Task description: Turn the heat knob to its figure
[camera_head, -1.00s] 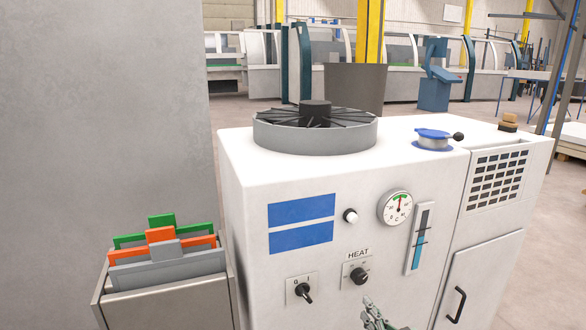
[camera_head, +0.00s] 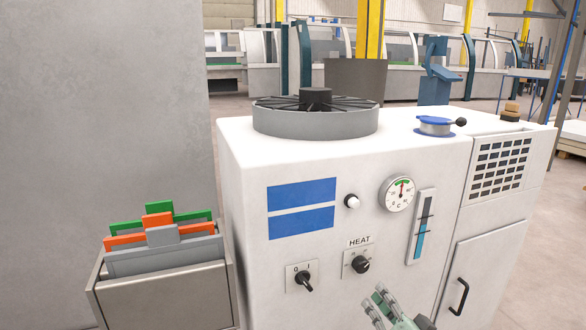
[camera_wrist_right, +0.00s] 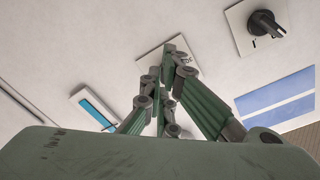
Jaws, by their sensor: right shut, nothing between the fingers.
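The heat knob (camera_head: 361,265) is a black rotary knob on a small pale plate under the HEAT label (camera_head: 360,241), on the white cabinet's front. Its setting is too small to read. My right gripper (camera_head: 375,298) is below and slightly right of the knob, apart from it in the head view. In the right wrist view my right gripper (camera_wrist_right: 168,65) has its green fingers together with nothing between them. They cover most of the knob's plate (camera_wrist_right: 152,62), and the knob itself is hidden there. My left gripper is out of view.
A 0/I switch (camera_head: 304,281) sits left of the heat knob; it also shows in the wrist view (camera_wrist_right: 268,24). Above are a white button (camera_head: 352,201) and a round gauge (camera_head: 398,194). A blue level tube (camera_head: 422,228) is to the right. A bin of coloured plates (camera_head: 160,285) stands left.

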